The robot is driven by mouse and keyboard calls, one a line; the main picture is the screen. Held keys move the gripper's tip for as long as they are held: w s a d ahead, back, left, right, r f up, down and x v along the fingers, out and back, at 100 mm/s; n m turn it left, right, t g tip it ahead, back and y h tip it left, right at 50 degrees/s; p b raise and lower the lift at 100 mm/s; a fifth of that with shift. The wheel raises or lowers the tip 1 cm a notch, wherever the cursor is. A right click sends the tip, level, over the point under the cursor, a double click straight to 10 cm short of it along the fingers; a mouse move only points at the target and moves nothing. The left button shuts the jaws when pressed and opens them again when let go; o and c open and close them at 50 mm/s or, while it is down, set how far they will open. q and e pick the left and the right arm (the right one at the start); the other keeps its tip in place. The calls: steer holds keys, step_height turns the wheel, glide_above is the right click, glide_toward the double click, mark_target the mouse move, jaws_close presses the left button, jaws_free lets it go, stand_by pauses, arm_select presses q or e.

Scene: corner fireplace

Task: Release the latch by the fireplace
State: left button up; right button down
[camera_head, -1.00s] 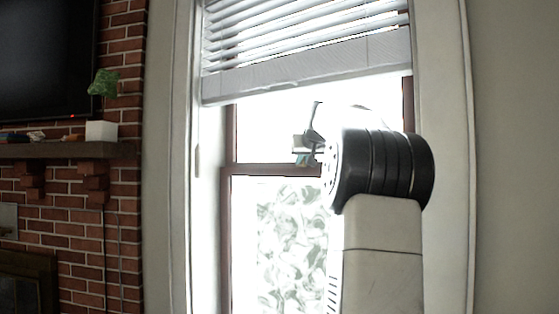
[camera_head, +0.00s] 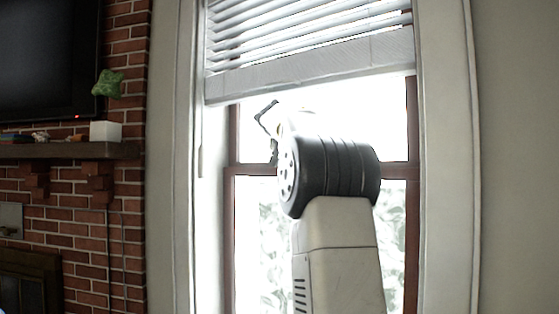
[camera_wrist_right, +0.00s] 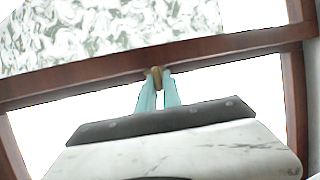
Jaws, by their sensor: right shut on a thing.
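A small brass-coloured latch (camera_wrist_right: 155,73) sits on the brown window rail (camera_wrist_right: 95,77) in the right wrist view. My right gripper (camera_wrist_right: 158,81) has its two pale teal fingers on either side of the latch, shut on it. In the head view my right arm rises in front of the window (camera_head: 315,150). The wrist hides most of the gripper there, and I cannot make out the latch. My left gripper is in neither view.
A half-raised white blind (camera_head: 310,68) hangs above the arm.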

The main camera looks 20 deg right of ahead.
steer(key=shift+w+a+f+m+g+h, duration=0.1)
steer(key=shift+w+a+m+g+h, duration=0.1)
steer(key=shift+m+g+h, duration=0.3)
steer(key=shift+w+a+m+g+h, duration=0.2)
steer(key=shift+m+g+h, duration=0.1)
steer(key=shift+m+g, duration=0.4)
steer(key=c, duration=1.5)
jaws_free()
steer(key=v, duration=0.7)
steer(key=shift+s+a, duration=0.15)
steer(key=shift+a, duration=0.15)
